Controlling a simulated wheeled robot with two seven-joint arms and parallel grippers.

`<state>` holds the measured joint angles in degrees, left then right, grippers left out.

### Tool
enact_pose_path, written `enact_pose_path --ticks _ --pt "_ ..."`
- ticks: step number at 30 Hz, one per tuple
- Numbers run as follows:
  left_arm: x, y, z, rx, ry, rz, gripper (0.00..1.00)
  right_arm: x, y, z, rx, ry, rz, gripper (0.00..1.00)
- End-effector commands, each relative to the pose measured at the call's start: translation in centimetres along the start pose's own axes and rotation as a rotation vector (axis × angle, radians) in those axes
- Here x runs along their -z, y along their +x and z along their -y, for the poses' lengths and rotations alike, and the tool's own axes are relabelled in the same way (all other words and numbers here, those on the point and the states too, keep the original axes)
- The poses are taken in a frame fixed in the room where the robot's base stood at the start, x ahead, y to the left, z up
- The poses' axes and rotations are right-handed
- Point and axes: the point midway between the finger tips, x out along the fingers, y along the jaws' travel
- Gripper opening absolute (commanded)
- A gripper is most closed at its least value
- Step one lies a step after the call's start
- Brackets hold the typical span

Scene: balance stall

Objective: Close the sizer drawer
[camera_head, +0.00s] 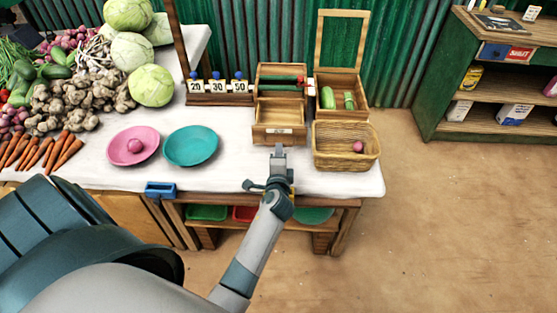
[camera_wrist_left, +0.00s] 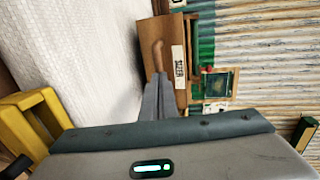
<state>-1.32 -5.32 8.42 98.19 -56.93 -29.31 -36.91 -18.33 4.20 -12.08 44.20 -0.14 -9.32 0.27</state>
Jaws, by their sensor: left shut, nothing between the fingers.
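The sizer drawer (camera_head: 279,134) is a wooden drawer with a small white label, pulled out toward me from its wooden box (camera_head: 282,70). Its inside looks empty in the head view. In the left wrist view the drawer front (camera_wrist_left: 172,35) shows a brown handle and a label reading SIZER. My left gripper (camera_head: 279,152) is just in front of the drawer front, its fingers shut and empty. In the left wrist view its fingertips (camera_wrist_left: 158,80) are close to the handle; I cannot tell if they touch. My right gripper is not in view.
A wicker basket (camera_head: 345,160) with a pink-purple round vegetable stands just right of the drawer. A wooden crate (camera_head: 341,88) is behind it. A pink plate (camera_head: 122,158) and teal plate (camera_head: 190,160) lie left. White tablecloth is clear between teal plate and drawer.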

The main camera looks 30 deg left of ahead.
Motion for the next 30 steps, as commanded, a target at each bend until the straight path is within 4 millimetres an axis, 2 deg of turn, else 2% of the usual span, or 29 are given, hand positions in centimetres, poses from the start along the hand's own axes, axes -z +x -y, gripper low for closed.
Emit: enact_pose_path --ticks 1,5,8,10,15,20,30 --pt "0.0 1.4 0.3 0.003 0.000 0.001 0.00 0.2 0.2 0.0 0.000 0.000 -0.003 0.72" --pt "0.0 4.7 1.0 0.003 0.000 0.001 0.00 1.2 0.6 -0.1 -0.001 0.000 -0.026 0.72" --pt "0.1 7.2 1.4 0.002 0.001 0.001 0.00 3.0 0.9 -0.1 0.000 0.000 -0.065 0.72" --pt "0.1 8.8 1.7 0.002 0.002 0.001 0.00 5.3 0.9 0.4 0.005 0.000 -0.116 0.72" --pt "0.1 11.6 2.3 0.001 0.001 0.001 0.00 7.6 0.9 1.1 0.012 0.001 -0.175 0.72" --pt "0.1 12.6 2.7 0.001 0.000 0.001 0.00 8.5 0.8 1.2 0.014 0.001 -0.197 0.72" --pt "0.1 12.8 3.1 0.007 0.000 0.000 0.00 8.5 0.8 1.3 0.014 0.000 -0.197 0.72"
